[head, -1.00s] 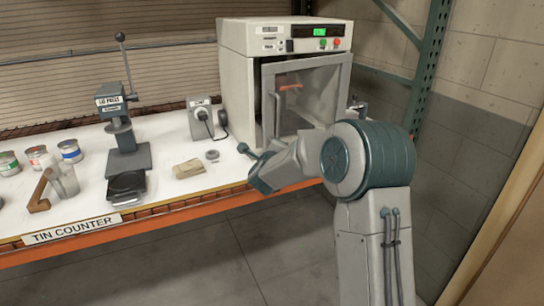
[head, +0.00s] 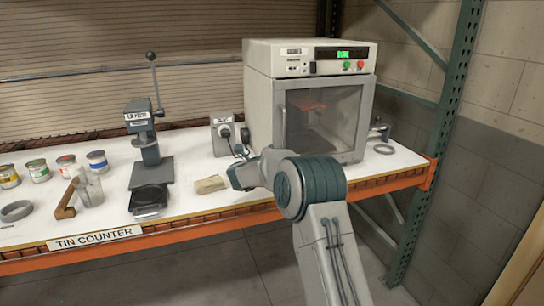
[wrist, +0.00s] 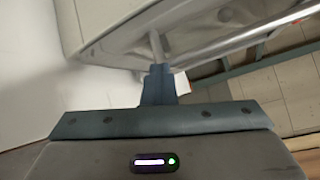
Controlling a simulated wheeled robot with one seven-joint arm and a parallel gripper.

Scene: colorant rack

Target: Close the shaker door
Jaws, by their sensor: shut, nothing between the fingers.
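The shaker is a cream box (head: 260,110) at the right of the counter, with a green display on top. Its grey-framed, windowed door (head: 345,105) looks flush, or nearly so, with the front; whether it is latched I cannot tell. A thin vertical handle (head: 284,128) runs along the door's left side. A reddish thing shows dimly through the window. My gripper (wrist: 158,75) is shut and empty in the wrist view, with its tips close to a pale surface and a thin rod; contact is unclear.
A lid press (head: 145,150) and several tins (head: 97,160) stand to the left on the counter (head: 112,218). A green rack post (head: 440,150) rises at the right.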

